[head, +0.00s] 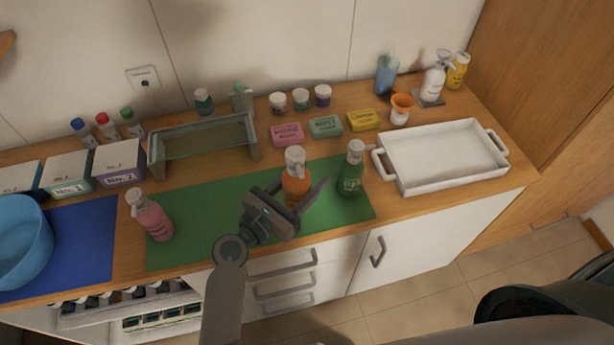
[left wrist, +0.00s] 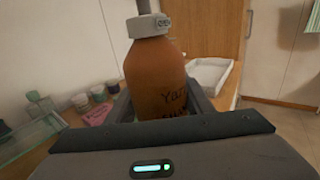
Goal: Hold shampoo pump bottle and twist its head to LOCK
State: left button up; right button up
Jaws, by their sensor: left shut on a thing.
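An orange pump bottle (head: 296,186) with a white pump head (head: 294,157) stands upright on the green mat (head: 210,210). My left gripper (head: 298,194) is shut on this orange bottle, with a finger on each side of its body. In the left wrist view the orange bottle (left wrist: 155,75) fills the middle, with dark writing on its front and a pale collar (left wrist: 149,25) above. The top of its head is cut off there. A green pump bottle (head: 351,172) stands to the right and a pink pump bottle (head: 153,218) to the left. My right gripper is not in view.
A white tray (head: 391,179) stands to the right. Soap boxes (head: 287,135) and small jars (head: 278,102) are behind the mat. A glass-topped rack (head: 157,165) stands at back left. A blue bowl (head: 22,240) is at far left. The mat is bare between the pink and orange bottles.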

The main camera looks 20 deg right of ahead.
pick_arm(q)
jog(key=shift+w+a+f+b, duration=1.1)
jog(key=shift+a+f+b, duration=0.5)
jog(key=shift+f, duration=0.15)
jog(key=shift+w+a+f+b, duration=1.05)
jog(key=shift+a+f+b, duration=0.4)
jog(key=shift+a+f, duration=0.25)
jog(key=shift+w+a+f+b, duration=1.1)
jog(key=shift+a+f+b, duration=0.45)
jog(key=shift+f, duration=0.25)
jog(key=shift+f, duration=0.25)
